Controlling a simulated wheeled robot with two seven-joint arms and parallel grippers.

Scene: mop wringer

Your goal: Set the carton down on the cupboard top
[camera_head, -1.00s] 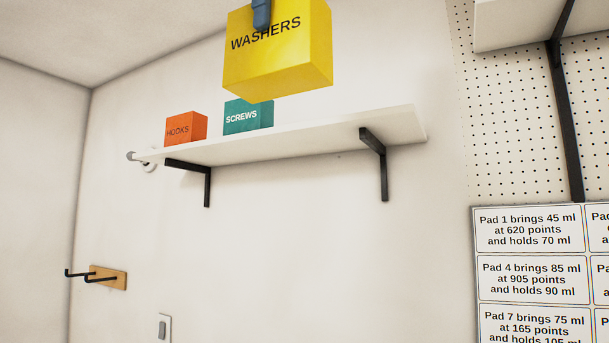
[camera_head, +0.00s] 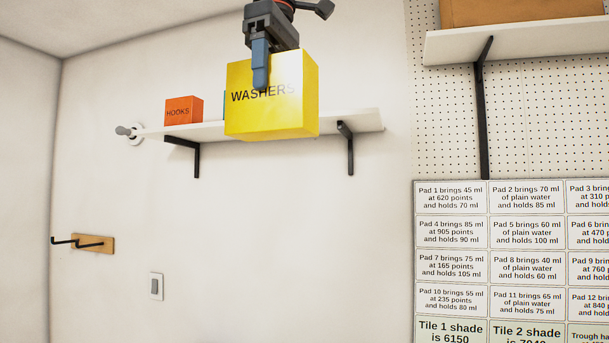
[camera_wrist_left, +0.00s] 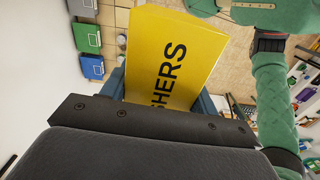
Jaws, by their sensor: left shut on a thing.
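The carton (camera_head: 270,115) is a yellow box lettered WASHERS. It hangs upright in the air in the head view, in front of the wall shelf. My left gripper (camera_head: 268,74) comes down from above and is shut on it. One blue finger lies on the lettered face, and the other is hidden behind the carton. In the left wrist view the carton (camera_wrist_left: 172,50) sits between the blue fingers (camera_wrist_left: 160,92). I cannot make out the cupboard top in either view. My right gripper is not in view.
A white shelf (camera_head: 208,131) bears an orange HOOKS box (camera_head: 184,111); a teal box is mostly hidden. Another shelf (camera_head: 520,42) holds a brown box (camera_head: 520,12). The wrist view shows a green-sleeved arm (camera_wrist_left: 272,95) at right and green and blue bins (camera_wrist_left: 88,38) at left.

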